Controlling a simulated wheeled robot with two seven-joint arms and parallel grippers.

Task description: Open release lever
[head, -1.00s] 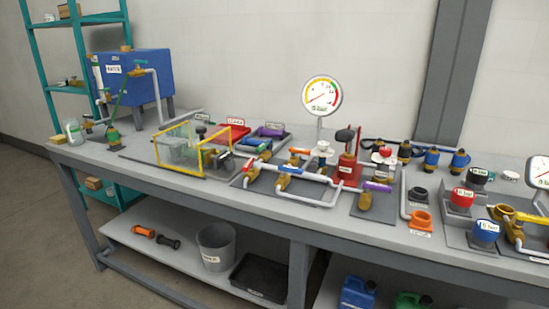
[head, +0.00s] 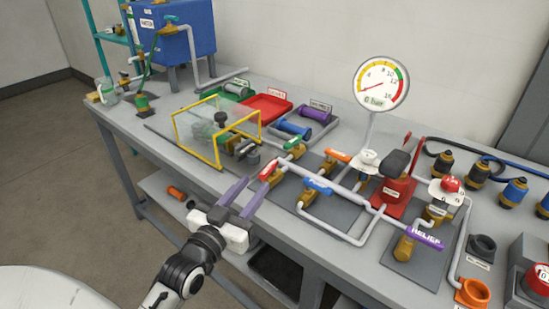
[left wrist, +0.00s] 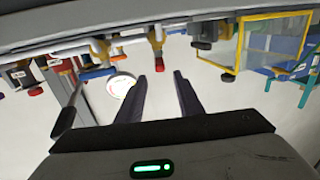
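Several coloured valve levers sit on the pipework in the head view. A purple lever (head: 425,237) marked with what looks like RELIEF lies on a brass valve at the front right. A red lever (head: 269,171), a blue lever (head: 317,186), an orange lever (head: 337,155) and a green lever (head: 295,143) are to its left. I cannot read which one is the release lever. My left gripper (head: 251,187) is open and empty at the bench's front edge, close to the red lever but seemingly apart. Its two fingers also show spread in the left wrist view (left wrist: 160,78). My right gripper is not in view.
A yellow-framed clear guard (head: 216,165) stands left of the levers. A pressure gauge (head: 381,84) and a red hand pump (head: 393,192) stand behind and right. Red tray (head: 265,108) and blue tank (head: 188,35) are further back. The bench front edge runs below the pipework.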

